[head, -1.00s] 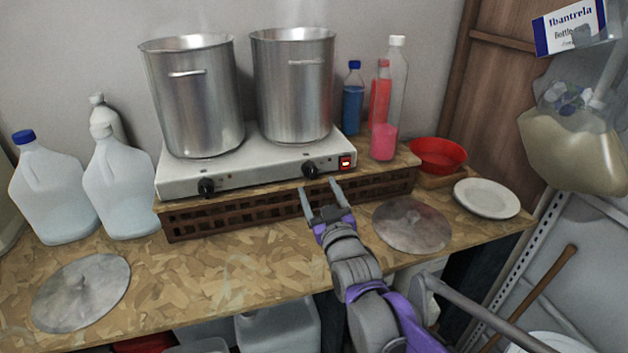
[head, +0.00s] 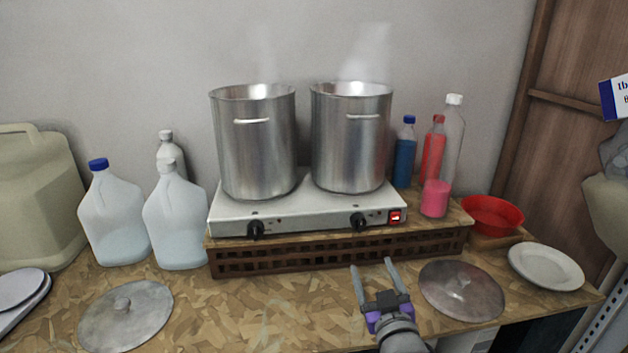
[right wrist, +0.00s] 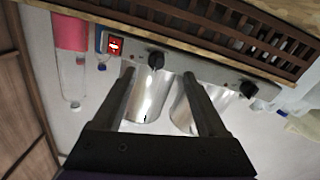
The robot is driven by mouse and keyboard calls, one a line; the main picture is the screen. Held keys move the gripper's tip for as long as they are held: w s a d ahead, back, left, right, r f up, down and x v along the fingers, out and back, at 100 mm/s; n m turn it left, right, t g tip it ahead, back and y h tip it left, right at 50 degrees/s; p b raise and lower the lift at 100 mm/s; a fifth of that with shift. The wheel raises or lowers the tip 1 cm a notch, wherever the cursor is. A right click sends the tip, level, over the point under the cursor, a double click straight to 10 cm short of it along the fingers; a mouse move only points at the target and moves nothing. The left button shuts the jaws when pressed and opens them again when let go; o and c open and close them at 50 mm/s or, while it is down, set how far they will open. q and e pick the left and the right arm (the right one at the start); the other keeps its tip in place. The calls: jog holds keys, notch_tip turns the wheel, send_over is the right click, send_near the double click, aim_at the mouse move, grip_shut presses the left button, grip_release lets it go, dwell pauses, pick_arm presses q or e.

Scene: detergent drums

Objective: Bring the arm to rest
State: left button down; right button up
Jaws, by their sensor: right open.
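My right gripper (head: 374,282) is open and empty in the head view, low in front of the crate-like stand and left of the right-hand pot lid (head: 461,291). Its open fingers also show in the right wrist view (right wrist: 160,85), with nothing between them that they touch. Beyond them are the hot plate's knobs, its lit red switch (right wrist: 114,46) and the two pots. My left gripper is in neither view.
Two steaming metal pots (head: 257,145) stand on a white hot plate (head: 305,215) on the brown stand (head: 330,255). Bottles (head: 403,160), a red bowl (head: 492,213) and a white plate (head: 546,267) are at right. Jugs (head: 112,218) and another lid (head: 126,315) are at left.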

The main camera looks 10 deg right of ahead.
jog(key=s+f+g+p, duration=0.2)
jog(key=s+f+g, duration=0.2)
jog(key=s, duration=0.4)
jog(key=s+f+m+g+p, duration=0.1)
jog(key=s+f+g, duration=0.3)
jog(key=s+f, duration=0.2)
jog(key=s+f+m+g+p, duration=0.1)
jog(key=s+f+g, duration=0.3)
jog(key=s, duration=0.6)
jog(key=shift+d+f+g+p, duration=0.2)
jog(key=shift+f+g+p, duration=0.2)
jog(key=shift+f+p, duration=0.4)
jog(key=shift+r, duration=0.1)
